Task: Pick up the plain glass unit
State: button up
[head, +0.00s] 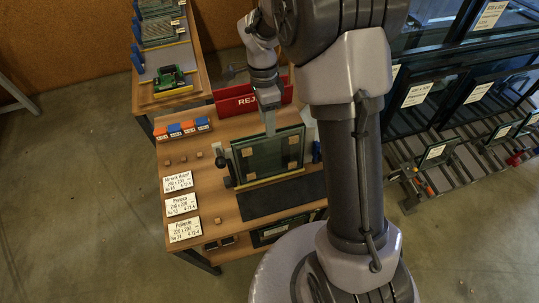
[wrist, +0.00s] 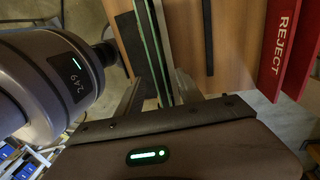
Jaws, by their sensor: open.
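A glass unit (head: 264,158) with brown square pads near its corners stands in a frame on the wooden table in the head view. I cannot tell whether it is the plain one. My gripper (head: 269,130) is at its top edge, pointing down. In the wrist view, dark-edged panes with greenish edges (wrist: 161,50) run edge-on between the fingers of my gripper (wrist: 160,92). The jaws are open, with a finger on each side of the panes. Whether either finger touches the glass is unclear.
A red REJECT bin (head: 236,104) stands behind the frame. White label cards (head: 181,205), small wooden blocks and coloured clips (head: 181,128) lie at the left. A dark mat (head: 282,197) lies in front. Framed glass racks (head: 440,110) fill the right side.

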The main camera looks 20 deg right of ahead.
jog(key=b, duration=0.2)
send_over(270, 156)
jog(key=w, duration=0.2)
notch_tip(270, 156, down, 6)
jog(key=shift+w+d+r, duration=0.15)
jog(key=shift+r, duration=0.1)
grip_shut()
dwell(0.7)
